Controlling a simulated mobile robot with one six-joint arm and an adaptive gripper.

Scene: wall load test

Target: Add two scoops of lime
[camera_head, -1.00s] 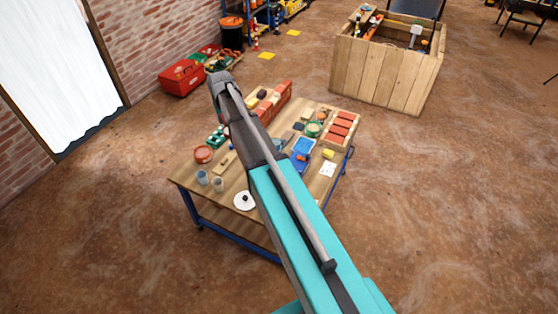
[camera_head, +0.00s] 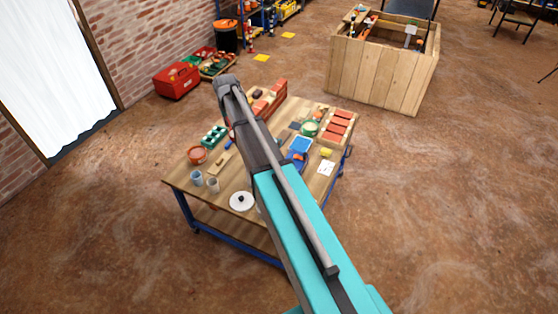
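The workbench (camera_head: 228,232) stands in the middle, crossed by my arm. No lime or scoop can be made out for certain. A green bowl with pale contents (camera_head: 310,128) stands on the right half, near the back. An orange-red bowl (camera_head: 197,155) stands at the left. A white round lid or plate with a dark knob (camera_head: 241,201) lies near the front edge. My gripper's fingers do not show; the arm hides part of the bench.
Red bricks (camera_head: 339,127) sit on the bench's right side and more at the back. A wooden crate (camera_head: 380,75) stands behind, a red toolbox (camera_head: 176,80) at left.

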